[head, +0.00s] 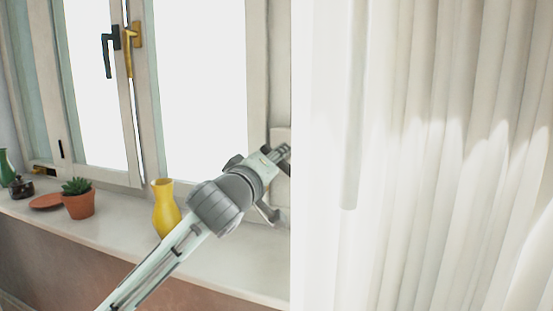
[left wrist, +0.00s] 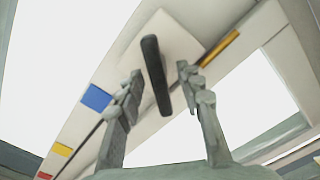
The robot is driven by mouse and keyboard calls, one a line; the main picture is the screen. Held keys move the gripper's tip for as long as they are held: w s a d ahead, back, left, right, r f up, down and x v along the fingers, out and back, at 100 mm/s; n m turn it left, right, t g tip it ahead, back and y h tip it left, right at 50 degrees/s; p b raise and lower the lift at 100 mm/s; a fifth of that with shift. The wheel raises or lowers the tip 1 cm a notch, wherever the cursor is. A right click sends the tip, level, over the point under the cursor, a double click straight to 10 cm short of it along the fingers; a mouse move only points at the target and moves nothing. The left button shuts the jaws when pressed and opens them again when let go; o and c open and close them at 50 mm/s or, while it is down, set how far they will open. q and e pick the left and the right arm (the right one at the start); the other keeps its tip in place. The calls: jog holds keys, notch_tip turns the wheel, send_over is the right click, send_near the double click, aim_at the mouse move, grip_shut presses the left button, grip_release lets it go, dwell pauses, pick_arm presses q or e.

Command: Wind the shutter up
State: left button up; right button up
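A dark, narrow bar-shaped handle (left wrist: 155,75) sits on a pale plate (left wrist: 182,38) in the left wrist view. My left gripper (left wrist: 160,90) is open, with one finger on each side of the handle and visible gaps between; I cannot tell the depth. In the head view my left gripper (head: 277,182) is beside the right window frame, in front of a pale plate (head: 281,135) on the wall; the handle is not clearly visible there. The shutter itself cannot be made out; the window panes (head: 200,75) are plain white. My right gripper is not in view.
A yellow vase (head: 165,208) stands on the sill (head: 225,255) close to my left arm. A potted plant (head: 78,198), a brown saucer (head: 46,201) and a dark pot (head: 21,187) stand further left. A white curtain (head: 430,160) fills the right side. Window handles (head: 109,52) are at upper left.

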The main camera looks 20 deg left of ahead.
pick_arm(q)
jog(key=shift+c, duration=0.6)
grip_shut()
jog(key=shift+m, duration=0.3)
